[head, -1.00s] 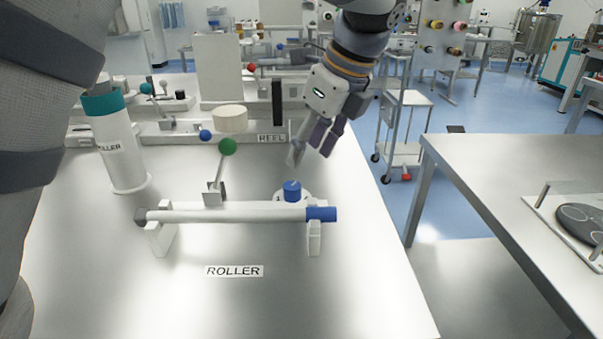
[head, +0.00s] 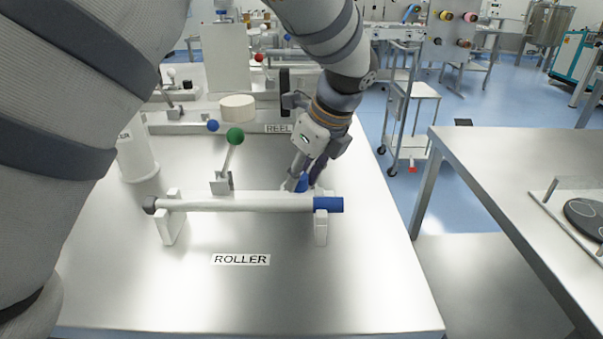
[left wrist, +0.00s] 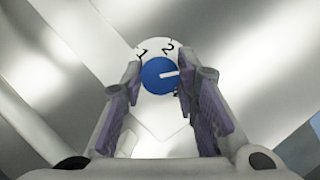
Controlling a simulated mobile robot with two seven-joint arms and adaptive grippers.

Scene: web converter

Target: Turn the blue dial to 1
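The blue dial (head: 302,184) sits on the steel table behind the white roller bar, partly hidden by my left gripper (head: 304,180). In the left wrist view the dial (left wrist: 157,78) is a round blue knob on a white plate (left wrist: 154,49) marked 1 and 2; a further mark at the right is mostly covered by a finger. The dial's white pointer line points right, below the 2. My left gripper (left wrist: 158,76) is open, with one fingertip on each side of the dial. I cannot tell whether the fingertips touch it. My right gripper is not in view.
The roller bar (head: 240,203) with a blue end stands in front of the dial. A lever with a green ball (head: 235,136) rises to its left. A white cylinder (head: 136,158) and a reel unit stand further back.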

